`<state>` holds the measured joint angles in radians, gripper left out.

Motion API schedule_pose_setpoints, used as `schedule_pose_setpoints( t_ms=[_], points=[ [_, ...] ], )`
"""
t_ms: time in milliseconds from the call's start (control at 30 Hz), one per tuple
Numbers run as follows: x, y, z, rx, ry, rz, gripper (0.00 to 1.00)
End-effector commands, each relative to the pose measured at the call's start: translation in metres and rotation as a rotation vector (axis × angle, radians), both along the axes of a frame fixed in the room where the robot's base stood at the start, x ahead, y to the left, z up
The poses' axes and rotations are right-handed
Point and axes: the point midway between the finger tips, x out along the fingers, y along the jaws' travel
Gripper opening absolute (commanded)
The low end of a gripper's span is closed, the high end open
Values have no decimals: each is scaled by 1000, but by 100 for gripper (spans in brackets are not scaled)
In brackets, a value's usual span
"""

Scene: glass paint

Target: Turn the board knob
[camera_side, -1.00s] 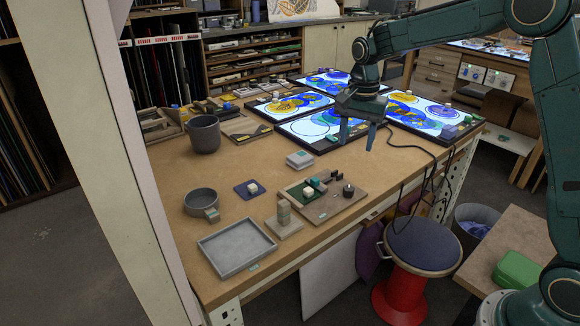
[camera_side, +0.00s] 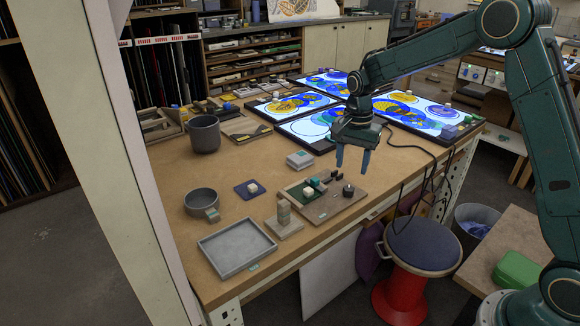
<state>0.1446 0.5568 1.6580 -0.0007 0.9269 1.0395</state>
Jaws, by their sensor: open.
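The board (camera_side: 322,212) is a flat brown panel with a green patch, lying near the table's right front edge. A small dark round knob (camera_side: 348,190) stands on its right part. Small white and teal blocks (camera_side: 311,187) sit on its green part, and small dark pieces stand at its back edge. My gripper (camera_side: 353,170) points down with its two blue fingers apart and nothing between them. It is above the board's back right part, over the knob in the picture and apart from it.
A grey tray (camera_side: 201,245), a grey bowl (camera_side: 199,197) and a dark pot (camera_side: 204,133) stand to the left. Lit glass panels (camera_side: 300,128) lie behind. A stool (camera_side: 424,243) stands beside the table.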

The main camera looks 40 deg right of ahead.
Motion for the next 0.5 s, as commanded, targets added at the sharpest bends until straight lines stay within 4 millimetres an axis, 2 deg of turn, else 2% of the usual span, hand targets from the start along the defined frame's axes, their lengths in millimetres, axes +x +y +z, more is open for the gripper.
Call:
schedule_pose_setpoints(
  t_ms=[300,500],
  points=[
    [-1,0,-49,1,3,0,49],
    [0,0,-68,1,3,0,49]
  ],
)
